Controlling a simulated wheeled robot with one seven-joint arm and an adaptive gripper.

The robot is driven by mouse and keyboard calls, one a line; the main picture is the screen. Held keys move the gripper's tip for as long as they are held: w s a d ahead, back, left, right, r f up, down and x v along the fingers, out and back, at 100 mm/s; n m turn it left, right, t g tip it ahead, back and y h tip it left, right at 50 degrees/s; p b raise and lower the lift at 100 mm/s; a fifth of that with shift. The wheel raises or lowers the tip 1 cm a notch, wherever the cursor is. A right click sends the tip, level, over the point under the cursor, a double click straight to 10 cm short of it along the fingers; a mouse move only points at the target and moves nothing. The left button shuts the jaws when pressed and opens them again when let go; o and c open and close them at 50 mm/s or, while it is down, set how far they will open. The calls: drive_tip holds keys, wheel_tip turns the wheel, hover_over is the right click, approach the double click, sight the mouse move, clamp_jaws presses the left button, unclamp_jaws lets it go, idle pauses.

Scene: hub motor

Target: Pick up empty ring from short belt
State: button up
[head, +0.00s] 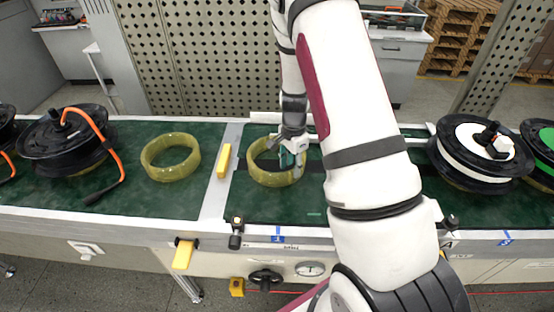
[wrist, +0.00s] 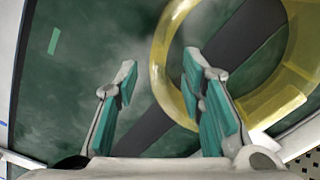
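A translucent yellow empty ring (head: 258,174) lies flat on the green short belt (head: 300,211) in the head view. In the wrist view the ring (wrist: 166,75) fills the upper right. My gripper (head: 290,158) is low over the ring's right side in the head view, partly hiding it. In the wrist view my gripper (wrist: 160,62) is open, with teal pads apart and nothing held. The ring's near wall shows between the fingertips, close to the right finger. The right fingertip appears over the ring's opening, the left outside. Contact cannot be told.
Another yellow ring (head: 152,170) lies on the left belt, beside a black motor with an orange cable (head: 68,140). A yellow block (head: 224,161) stands at the divider between belts. Black-and-white hubs (head: 480,150) sit at the right. A perforated screen (head: 200,60) stands behind.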

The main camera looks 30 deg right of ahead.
drive_tip(key=shift+f, duration=1.45)
drive_tip(key=shift+c, duration=0.5)
clamp_jaws()
drive_tip(key=shift+r, duration=0.15)
